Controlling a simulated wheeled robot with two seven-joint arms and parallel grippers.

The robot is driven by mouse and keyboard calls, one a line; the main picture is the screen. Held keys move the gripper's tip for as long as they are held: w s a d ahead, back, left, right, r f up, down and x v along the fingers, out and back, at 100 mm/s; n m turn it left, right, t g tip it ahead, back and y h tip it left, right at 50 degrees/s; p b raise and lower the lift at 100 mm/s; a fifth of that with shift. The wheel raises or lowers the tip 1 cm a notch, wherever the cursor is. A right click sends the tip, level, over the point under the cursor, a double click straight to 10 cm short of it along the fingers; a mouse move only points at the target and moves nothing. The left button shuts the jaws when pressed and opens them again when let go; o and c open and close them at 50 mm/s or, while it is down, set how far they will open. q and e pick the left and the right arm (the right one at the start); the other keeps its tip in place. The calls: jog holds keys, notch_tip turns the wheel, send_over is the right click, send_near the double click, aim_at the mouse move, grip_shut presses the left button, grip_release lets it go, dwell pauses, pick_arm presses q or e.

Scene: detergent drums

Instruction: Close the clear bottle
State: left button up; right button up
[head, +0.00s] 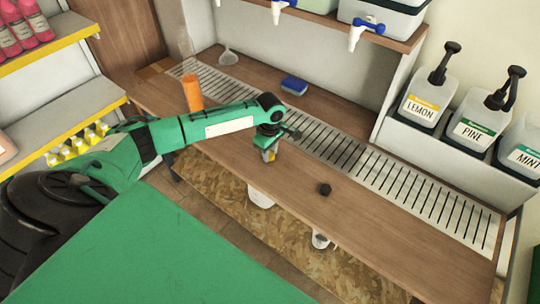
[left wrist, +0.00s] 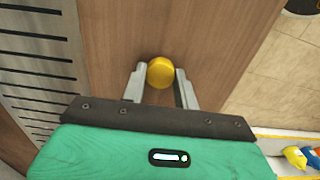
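My left gripper (head: 269,152) points down over the wooden counter, its fingers closed about a small round yellow cap. In the left wrist view the yellow cap (left wrist: 160,72) sits between the fingertips, with no clear gap on either side. A small black cap (head: 325,189) lies on the counter, to the right of the gripper. A faint transparent shape (head: 185,42) at the back left may be the clear bottle; its mouth cannot be made out. An orange bottle (head: 192,93) stands on the counter behind my left arm. My right gripper is not in view.
A slotted drain grate (head: 400,190) runs along the wooden counter (head: 385,235). A blue sponge (head: 294,85) and a funnel-like item (head: 228,56) lie behind it. Pump containers (head: 425,108) stand at right; tapped drums are above. The counter's right part is clear.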

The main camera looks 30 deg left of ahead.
pick_arm(q)
jog(key=shift+r, duration=0.15)
notch_tip(320, 180, up, 20)
dwell(0.7)
jog(key=s+d+f+m, duration=0.2)
jog(key=s+d+m, duration=0.4)
jog(key=d+m, duration=0.1)
jog(key=s+d+f+m, duration=0.2)
jog(key=s+d+m, duration=0.5)
jog(key=m, duration=0.3)
jog(key=shift+s+d+f, duration=0.25)
jog(key=shift+d+f, duration=0.1)
jog(key=shift+d, duration=0.25)
